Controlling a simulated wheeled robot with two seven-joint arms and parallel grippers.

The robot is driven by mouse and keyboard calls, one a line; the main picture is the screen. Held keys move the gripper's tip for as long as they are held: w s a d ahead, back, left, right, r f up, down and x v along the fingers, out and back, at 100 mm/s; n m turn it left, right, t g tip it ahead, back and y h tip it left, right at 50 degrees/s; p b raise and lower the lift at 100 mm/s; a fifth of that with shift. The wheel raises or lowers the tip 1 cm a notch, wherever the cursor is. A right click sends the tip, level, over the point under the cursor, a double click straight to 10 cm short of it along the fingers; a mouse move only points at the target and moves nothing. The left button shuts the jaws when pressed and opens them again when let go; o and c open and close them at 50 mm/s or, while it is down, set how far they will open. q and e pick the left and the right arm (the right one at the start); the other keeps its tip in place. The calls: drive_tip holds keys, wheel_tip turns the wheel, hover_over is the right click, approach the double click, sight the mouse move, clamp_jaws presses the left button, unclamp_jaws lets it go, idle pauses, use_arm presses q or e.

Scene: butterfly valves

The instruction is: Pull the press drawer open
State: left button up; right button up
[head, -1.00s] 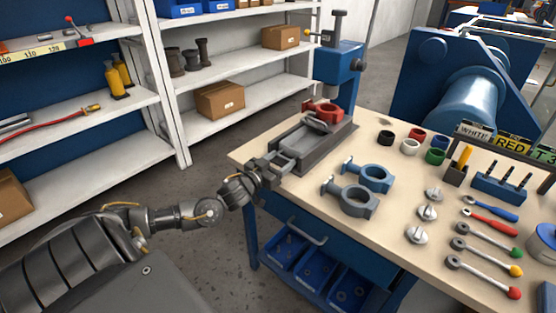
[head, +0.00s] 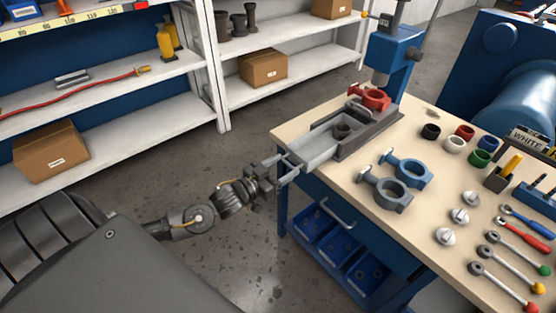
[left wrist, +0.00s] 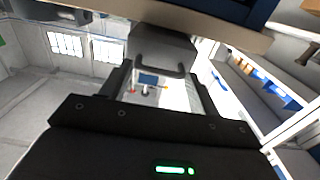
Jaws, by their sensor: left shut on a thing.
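The press drawer (head: 318,147) is a grey tray that sticks out of the dark base (head: 372,137) of the blue press (head: 393,50), past the table's left edge. A dark round fixture (head: 341,131) shows in it. My left gripper (head: 274,171) is shut on the handle at the drawer's outer end. In the left wrist view, the drawer front (left wrist: 160,45) and its dark U-shaped handle (left wrist: 160,70) show between my fingers. A red valve body (head: 371,99) sits at the back, under the press head. My right gripper is not in view.
Blue-grey valve bodies (head: 390,194), coloured rings (head: 454,144), metal discs (head: 445,236) and ratchet handles (head: 505,265) lie on the wooden table (head: 345,172). A blue table drawer with a bar handle (head: 336,215) is below. Open floor lies left of the table, before white shelves (head: 110,125).

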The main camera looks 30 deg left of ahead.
use_arm(q)
drive_tip(key=shift+s+d+f, duration=0.1)
drive_tip(key=shift+s, duration=0.1)
drive_tip(key=o, duration=1.1)
drive_tip(key=shift+b+v, duration=0.45)
drive_tip(key=shift+v, duration=5)
